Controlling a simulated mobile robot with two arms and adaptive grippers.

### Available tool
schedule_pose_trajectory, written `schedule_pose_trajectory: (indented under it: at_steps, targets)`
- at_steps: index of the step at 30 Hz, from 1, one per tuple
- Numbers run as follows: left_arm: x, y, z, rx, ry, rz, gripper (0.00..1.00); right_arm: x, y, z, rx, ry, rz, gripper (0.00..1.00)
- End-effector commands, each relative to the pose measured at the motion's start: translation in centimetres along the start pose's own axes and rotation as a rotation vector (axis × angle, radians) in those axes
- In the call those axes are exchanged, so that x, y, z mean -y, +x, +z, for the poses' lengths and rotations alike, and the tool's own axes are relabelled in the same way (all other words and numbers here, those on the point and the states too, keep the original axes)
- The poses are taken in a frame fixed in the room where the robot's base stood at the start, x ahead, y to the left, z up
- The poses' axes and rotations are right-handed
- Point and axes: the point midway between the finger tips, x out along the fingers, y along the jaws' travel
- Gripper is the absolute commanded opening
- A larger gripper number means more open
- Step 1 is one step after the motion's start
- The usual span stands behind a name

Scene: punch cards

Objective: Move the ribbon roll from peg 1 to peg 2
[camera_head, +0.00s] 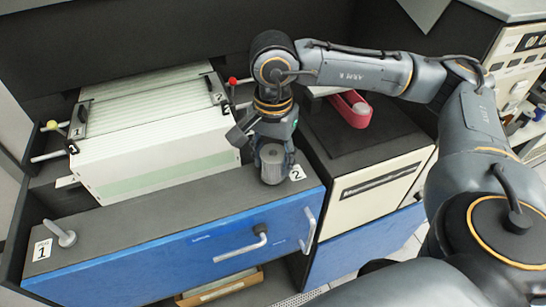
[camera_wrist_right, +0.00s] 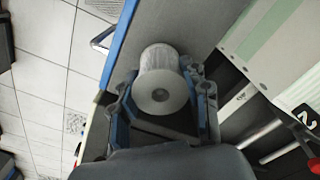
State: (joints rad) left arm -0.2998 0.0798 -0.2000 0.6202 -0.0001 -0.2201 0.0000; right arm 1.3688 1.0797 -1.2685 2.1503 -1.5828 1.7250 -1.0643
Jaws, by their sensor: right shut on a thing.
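The ribbon roll (camera_head: 271,165), a short pale grey cylinder, is upright at the right end of the dark top of the blue-fronted cabinet, beside the label 2 (camera_head: 297,172). My right gripper (camera_head: 268,150) points down and is shut on it. In the right wrist view, the white roll (camera_wrist_right: 163,88) sits between the two fingers of the gripper (camera_wrist_right: 166,82). Peg 2 is hidden by the roll and gripper, so I cannot tell whether the roll is fully down around it. Peg 1 (camera_head: 63,235) stands bare at the left end, next to the label 1. My left gripper is out of view.
A big stack of white cards (camera_head: 150,140) in a holder stands behind the cabinet top (camera_head: 165,215), close to my right gripper. A cream machine (camera_head: 370,190) with a red handle (camera_head: 350,108) stands to the right. The top between the pegs is clear.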

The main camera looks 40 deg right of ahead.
Motion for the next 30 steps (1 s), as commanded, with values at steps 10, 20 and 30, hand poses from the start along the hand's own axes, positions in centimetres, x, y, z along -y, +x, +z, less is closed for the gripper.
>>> schedule_pose_trajectory:
  at_steps: [10,20,30]
  targets:
    - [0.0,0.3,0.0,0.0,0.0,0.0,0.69,0.0,0.3,0.0,0.0,0.0,0.0,0.73]
    - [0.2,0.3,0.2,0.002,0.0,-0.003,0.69,0.0,0.1,0.0,0.0,0.0,0.0,0.73]
    - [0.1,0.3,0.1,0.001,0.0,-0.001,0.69,0.1,-5.5,0.0,-0.002,-0.002,-0.006,0.73]
